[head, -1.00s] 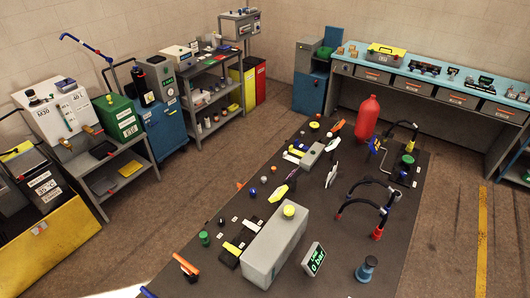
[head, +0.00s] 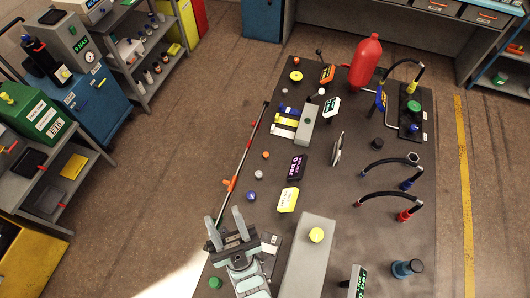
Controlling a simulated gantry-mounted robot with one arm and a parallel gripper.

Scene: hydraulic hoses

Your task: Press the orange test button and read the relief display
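A small orange button (head: 265,154) stands on the left part of the dark bench top, above a grey button (head: 258,173) and a blue button (head: 251,195). Right of them are a dark display with pink text (head: 297,167) and a yellow-framed display (head: 288,200). More displays are a white-framed one (head: 331,107), an orange one (head: 327,74) and one at the bottom (head: 357,280). Their writing is too small to read surely, and I cannot tell which is the relief display. My gripper (head: 225,218) is at the lower left, its fingers apart and empty, well below the orange button.
A long grey block with a yellow button (head: 316,235) rises right of my gripper. Arched black hoses (head: 390,195) and a red bottle (head: 365,63) stand farther right and back. A rod with an orange part (head: 231,184) runs along the bench's left edge. A green button (head: 215,283) is near the bottom.

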